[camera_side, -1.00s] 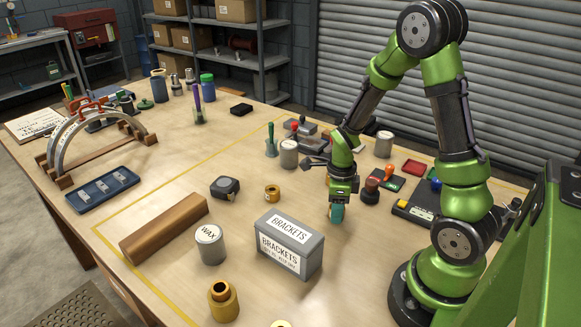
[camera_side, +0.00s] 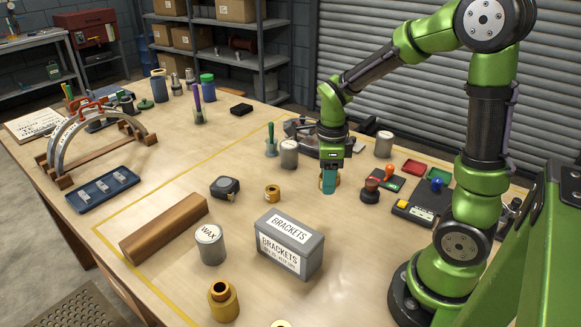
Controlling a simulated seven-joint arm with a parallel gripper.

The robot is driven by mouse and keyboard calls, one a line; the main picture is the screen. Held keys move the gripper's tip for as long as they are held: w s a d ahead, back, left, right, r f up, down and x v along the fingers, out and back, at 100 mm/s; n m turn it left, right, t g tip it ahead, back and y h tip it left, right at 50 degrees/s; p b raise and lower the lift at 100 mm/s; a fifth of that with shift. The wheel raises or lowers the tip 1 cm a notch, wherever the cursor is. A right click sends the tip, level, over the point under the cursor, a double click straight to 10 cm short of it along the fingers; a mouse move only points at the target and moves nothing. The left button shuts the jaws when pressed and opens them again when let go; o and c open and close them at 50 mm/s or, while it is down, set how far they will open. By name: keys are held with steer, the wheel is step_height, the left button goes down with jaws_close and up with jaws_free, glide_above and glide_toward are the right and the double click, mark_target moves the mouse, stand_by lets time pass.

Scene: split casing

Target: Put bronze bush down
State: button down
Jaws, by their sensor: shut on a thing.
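My gripper (camera_side: 328,184) is low over the table, right of centre and behind the grey brackets box. Its teal fingers point down and are shut on the bronze bush (camera_side: 338,181). Only slivers of the bush show beside the fingers; the rest is hidden. I cannot tell whether the bush touches the table.
The brackets box (camera_side: 289,247) stands in front, with a small brass ring (camera_side: 272,193) to the left. A dark-handled stamp (camera_side: 370,190) is close on the right. A grey tin (camera_side: 289,154) stands behind left. Bare table lies in front of my gripper.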

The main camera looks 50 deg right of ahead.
steer(key=w+a+r+n, duration=0.2)
steer(key=a+r+n, duration=0.1)
steer(key=a, duration=0.4)
step_height(320, 180, up, 4)
steer(key=f+n, duration=0.1)
steer(key=n, duration=0.3)
glide_above(289, 228)
step_height(289, 228, down, 3)
steer(key=shift+r, duration=0.1)
steer(key=shift+f, duration=2.2)
steer(key=c, duration=0.6)
jaws_free()
steer(key=shift+f, duration=0.15)
steer(key=shift+o, duration=0.2)
